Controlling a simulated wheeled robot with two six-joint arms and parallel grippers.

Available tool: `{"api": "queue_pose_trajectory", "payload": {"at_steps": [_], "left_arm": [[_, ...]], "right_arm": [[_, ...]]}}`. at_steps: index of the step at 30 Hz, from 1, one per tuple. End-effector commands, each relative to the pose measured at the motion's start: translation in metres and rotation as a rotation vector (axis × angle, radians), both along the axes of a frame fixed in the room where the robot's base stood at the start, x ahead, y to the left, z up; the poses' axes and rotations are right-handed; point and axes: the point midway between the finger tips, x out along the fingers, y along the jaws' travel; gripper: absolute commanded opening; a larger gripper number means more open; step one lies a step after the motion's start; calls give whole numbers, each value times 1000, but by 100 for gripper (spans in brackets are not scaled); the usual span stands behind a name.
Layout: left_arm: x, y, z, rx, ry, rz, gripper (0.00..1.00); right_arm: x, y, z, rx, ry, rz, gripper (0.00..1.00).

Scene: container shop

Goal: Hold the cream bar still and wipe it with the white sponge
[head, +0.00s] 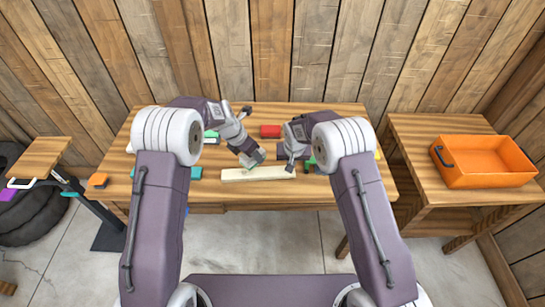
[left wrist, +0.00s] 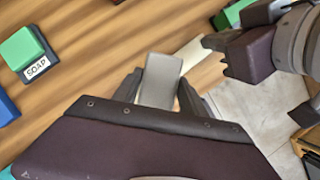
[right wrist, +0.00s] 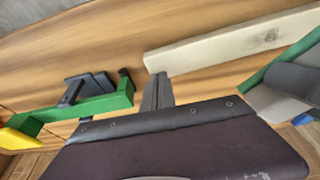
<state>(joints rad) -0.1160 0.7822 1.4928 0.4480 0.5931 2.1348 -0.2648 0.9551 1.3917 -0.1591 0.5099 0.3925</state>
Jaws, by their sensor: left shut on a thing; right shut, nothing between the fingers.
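The cream bar (head: 255,174) lies flat along the front of the workbench. A dark smudge shows on it in the right wrist view (right wrist: 232,40). My left gripper (head: 249,156) is shut on the white sponge (left wrist: 160,80), a pale block in the left wrist view. The sponge is just above or at the bar's far side; I cannot tell whether they touch. My right gripper (right wrist: 158,92) is shut and empty beside the bar's right end. It also shows in the left wrist view (left wrist: 228,55), near the bar.
A green soap block (left wrist: 26,50) lies on the bench to the left. A green tool with dark parts (right wrist: 105,100) lies near my right gripper. An orange crate (head: 482,178) stands on the right-hand table.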

Motion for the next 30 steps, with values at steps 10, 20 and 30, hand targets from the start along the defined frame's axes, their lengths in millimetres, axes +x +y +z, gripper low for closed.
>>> {"api": "queue_pose_trajectory", "payload": {"at_steps": [10, 20, 30], "left_arm": [[0, 0, 0, 0, 0, 0, 17], [0, 0, 0, 0, 0, 0, 17], [0, 0, 0, 0, 0, 0, 17]], "right_arm": [[0, 0, -13, 0, 0, 0, 0], [0, 0, -14, 0, 0, 0, 0], [0, 0, -15, -1, 2, 0, 0]]}}
